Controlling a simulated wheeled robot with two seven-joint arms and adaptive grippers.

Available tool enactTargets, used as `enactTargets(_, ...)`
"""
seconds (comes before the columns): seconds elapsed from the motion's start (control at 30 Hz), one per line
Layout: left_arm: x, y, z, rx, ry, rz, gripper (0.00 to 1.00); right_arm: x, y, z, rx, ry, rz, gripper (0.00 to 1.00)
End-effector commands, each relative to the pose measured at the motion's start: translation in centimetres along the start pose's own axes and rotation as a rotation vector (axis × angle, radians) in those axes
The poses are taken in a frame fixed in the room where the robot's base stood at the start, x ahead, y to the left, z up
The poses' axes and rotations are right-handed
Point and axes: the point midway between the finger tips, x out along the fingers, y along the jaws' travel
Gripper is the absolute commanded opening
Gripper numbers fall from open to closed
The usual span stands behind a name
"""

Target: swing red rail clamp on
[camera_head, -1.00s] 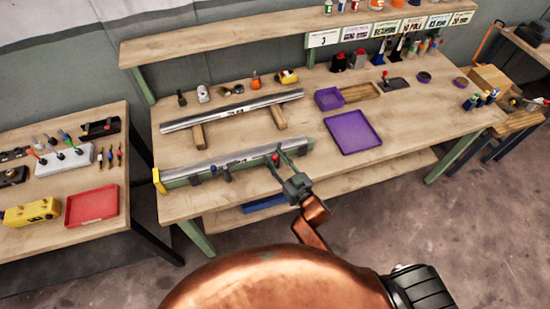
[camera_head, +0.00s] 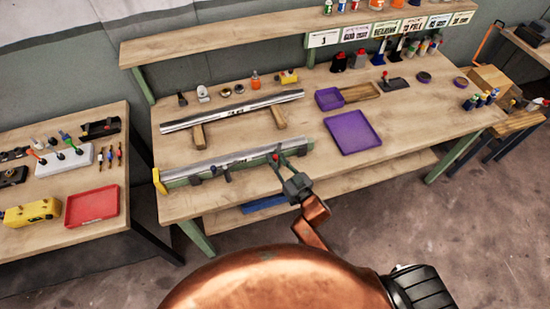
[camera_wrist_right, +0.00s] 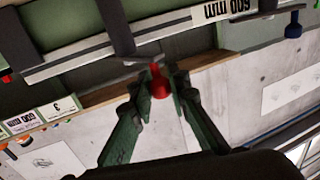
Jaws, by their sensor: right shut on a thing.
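The red rail clamp shows as a small red knob (camera_head: 275,157) at the right part of the front edge of the long metal rail (camera_head: 222,162) on the green bar. In the right wrist view the red knob (camera_wrist_right: 160,84) sits between my fingertips, just below a grey clamp arm. My right gripper (camera_head: 280,160) reaches in from the bench's front and is shut on the red knob; the wrist view shows both green fingers (camera_wrist_right: 158,92) against its sides. The fingers partly hide the clamp, so its exact angle against the rail is unclear. My left gripper is out of view.
A dark-knobbed clamp (camera_head: 227,175) stands farther left on the same bar, with a yellow end piece (camera_head: 159,181) at its left end. A second metal rail (camera_head: 232,110) lies behind on wooden blocks. A purple tray (camera_head: 353,132) is to the right. The bench's right front is clear.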

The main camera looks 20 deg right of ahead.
Motion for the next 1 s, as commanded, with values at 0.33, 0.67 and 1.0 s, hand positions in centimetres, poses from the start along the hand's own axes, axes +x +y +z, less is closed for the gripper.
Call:
enactTargets(0.33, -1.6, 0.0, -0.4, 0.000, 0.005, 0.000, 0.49, -0.4, 0.5, -0.2, -0.008, -0.003, -0.115, 0.00)
enactTargets(0.67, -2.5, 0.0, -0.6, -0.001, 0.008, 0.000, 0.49, -0.8, 1.3, 0.0, -0.009, -0.004, -0.320, 0.00)
enactTargets(1.0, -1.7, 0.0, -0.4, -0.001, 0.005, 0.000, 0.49, -1.0, 1.9, 0.2, -0.004, -0.003, -0.485, 0.00)
